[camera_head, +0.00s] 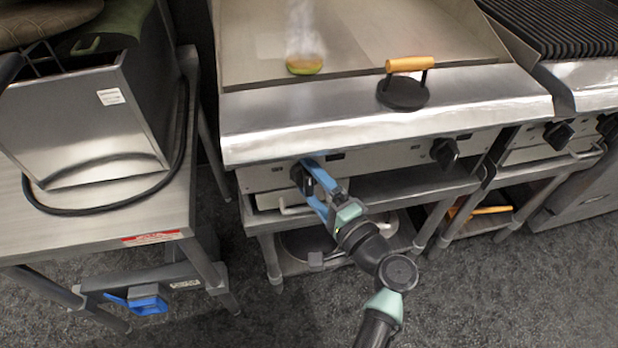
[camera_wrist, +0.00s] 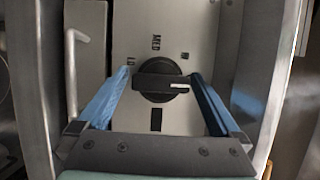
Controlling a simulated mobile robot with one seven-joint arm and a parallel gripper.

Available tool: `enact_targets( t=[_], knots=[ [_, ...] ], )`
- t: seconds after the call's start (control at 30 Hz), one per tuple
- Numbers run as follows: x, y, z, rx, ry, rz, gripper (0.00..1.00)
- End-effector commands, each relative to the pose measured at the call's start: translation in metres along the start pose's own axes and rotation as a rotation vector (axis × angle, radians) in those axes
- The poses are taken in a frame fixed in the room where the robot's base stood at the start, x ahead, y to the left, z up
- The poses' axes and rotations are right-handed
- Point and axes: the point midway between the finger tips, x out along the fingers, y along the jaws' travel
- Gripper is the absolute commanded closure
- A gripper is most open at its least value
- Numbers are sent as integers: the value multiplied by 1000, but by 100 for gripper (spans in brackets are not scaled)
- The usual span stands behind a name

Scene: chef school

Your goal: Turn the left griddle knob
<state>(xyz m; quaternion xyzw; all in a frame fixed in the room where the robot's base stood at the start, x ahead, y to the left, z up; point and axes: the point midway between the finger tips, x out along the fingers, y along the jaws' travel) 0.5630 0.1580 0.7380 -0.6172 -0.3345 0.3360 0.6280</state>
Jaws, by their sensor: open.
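The left griddle knob (camera_wrist: 158,80) is black and round with a grip bar and a white mark pointing right in the wrist view. It sits on the steel front panel (camera_wrist: 180,30), with printed marks such as MED around it. In the head view the knob (camera_head: 298,174) is partly covered by my gripper (camera_head: 312,170). In the wrist view my gripper (camera_wrist: 160,80) is open, with one blue finger on each side of the knob. Gaps seem to show between fingers and knob. The right griddle knob (camera_head: 444,152) is on the same panel, apart from my gripper.
A steel table (camera_head: 60,240) with an appliance stands left. A grill (camera_head: 560,30) stands right. A white handle (camera_wrist: 72,70) is left of the knob.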

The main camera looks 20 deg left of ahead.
Motion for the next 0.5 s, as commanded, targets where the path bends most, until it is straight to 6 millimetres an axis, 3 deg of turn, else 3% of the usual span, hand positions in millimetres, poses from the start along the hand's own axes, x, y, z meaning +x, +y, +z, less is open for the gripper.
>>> enact_targets(
  t=[0.17, 0.5],
  knots=[
    [-24, 0, -1, 1, 5, 1, 0],
    [-98, 0, -1, 3, 5, 1, 0]
  ],
)
